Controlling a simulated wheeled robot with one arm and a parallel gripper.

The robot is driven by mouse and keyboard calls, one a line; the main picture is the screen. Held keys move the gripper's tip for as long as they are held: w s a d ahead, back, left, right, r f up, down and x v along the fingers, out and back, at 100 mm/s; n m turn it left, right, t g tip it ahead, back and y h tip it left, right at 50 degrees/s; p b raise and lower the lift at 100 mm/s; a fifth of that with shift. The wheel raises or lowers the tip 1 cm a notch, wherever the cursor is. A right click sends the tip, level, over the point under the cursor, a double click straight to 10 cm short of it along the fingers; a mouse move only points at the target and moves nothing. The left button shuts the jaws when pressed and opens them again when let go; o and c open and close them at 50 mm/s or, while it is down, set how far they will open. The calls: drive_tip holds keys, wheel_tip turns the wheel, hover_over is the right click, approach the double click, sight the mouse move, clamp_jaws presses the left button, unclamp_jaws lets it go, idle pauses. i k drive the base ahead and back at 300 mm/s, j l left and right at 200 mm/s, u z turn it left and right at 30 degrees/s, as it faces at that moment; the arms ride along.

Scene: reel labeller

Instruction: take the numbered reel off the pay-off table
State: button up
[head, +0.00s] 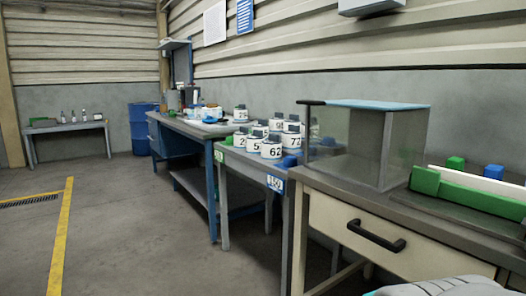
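Several white reels with black numbers stand close together on a grey table in the middle of the head view. The nearest reel, 62 (271,151), is at the front. Reel 77 (292,144) stands to its right. Reels with partly hidden numbers stand behind and to the left, one starting with 5 (254,144) and one with 7 (239,141). The table (234,168) has a blue tag (275,183) on its front corner. Another reel (240,115) stands farther back.
A blue workbench (185,123) and blue drum (143,128) stand beyond. The floor at left is clear.

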sight(241, 114)
drive_tip(key=u, duration=0.5)
drive_tip(key=i+j+u, duration=0.15)
drive_tip(key=i+u, duration=0.15)
drive_tip(key=i, duration=0.2)
drive_tip(key=i+u, duration=0.35)
drive_tip(key=i, duration=4.45)
drive_tip(key=i+z, duration=0.1)
drive_tip(key=i, duration=0.9)
drive_tip(key=i+j+z, duration=0.1)
drive_tip(key=i, duration=0.9)
drive_tip(key=i+j+z, duration=0.1)
drive_tip(key=z, duration=2.05)
drive_tip(key=i+j, duration=0.05)
drive_tip(key=j, duration=0.1)
